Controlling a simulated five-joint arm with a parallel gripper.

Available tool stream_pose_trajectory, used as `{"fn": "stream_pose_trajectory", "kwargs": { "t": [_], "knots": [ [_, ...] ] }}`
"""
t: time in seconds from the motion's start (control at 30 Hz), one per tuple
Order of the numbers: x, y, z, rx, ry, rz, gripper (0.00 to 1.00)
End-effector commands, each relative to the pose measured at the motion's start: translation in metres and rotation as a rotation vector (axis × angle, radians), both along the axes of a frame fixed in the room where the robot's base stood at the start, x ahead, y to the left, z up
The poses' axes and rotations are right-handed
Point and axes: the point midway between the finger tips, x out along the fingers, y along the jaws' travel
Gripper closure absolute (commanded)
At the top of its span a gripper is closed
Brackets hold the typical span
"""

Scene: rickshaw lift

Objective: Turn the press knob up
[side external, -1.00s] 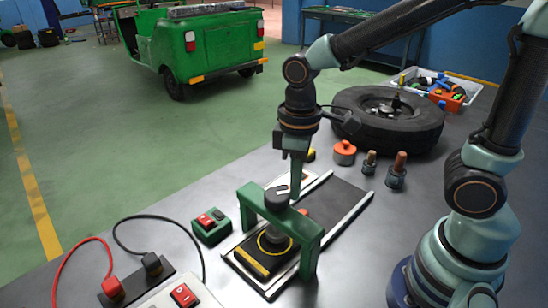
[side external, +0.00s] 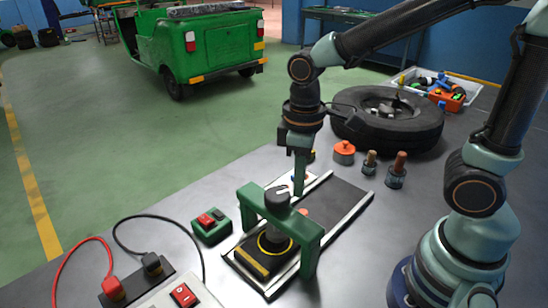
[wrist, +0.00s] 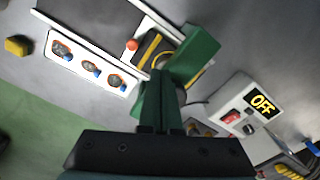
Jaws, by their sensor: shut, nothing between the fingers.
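The press is a green frame (side external: 313,237) over a black and yellow block (side external: 255,260) on a railed plate. Its grey press knob (side external: 276,198) stands on top of the crossbar with a pale mark on its upper face. My gripper (side external: 299,189) is shut and empty, pointing down just right of the knob and slightly behind it. A small gap seems to separate them, but contact is hard to judge. In the wrist view, my gripper's green fingers (wrist: 160,95) are together beside the green press frame (wrist: 194,57); I cannot make out the knob there.
A green box with a red switch (side external: 208,224) stands left of the press. A white box with a red switch (side external: 185,295) and cabled plugs (side external: 152,264) are at front left. A tyre (side external: 388,120), orange-capped pot (side external: 344,152) and wood-handled pieces (side external: 397,170) stand behind right.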

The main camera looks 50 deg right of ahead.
Motion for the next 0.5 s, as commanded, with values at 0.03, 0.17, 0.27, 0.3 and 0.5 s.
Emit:
{"fn": "stream_pose_trajectory", "kwargs": {
  "t": [0.03,0.17,0.27,0.3,0.5],
  "knots": [
    [0.001,0.000,0.004,0.001,-0.004,0.000,1.00],
    [0.001,0.000,0.018,0.001,-0.004,0.000,1.00],
    [0.001,0.000,0.029,0.001,-0.004,0.000,1.00],
    [0.001,0.000,0.033,0.001,-0.003,0.000,1.00],
    [0.000,0.000,0.053,0.001,-0.001,0.000,1.00]
  ]
}}
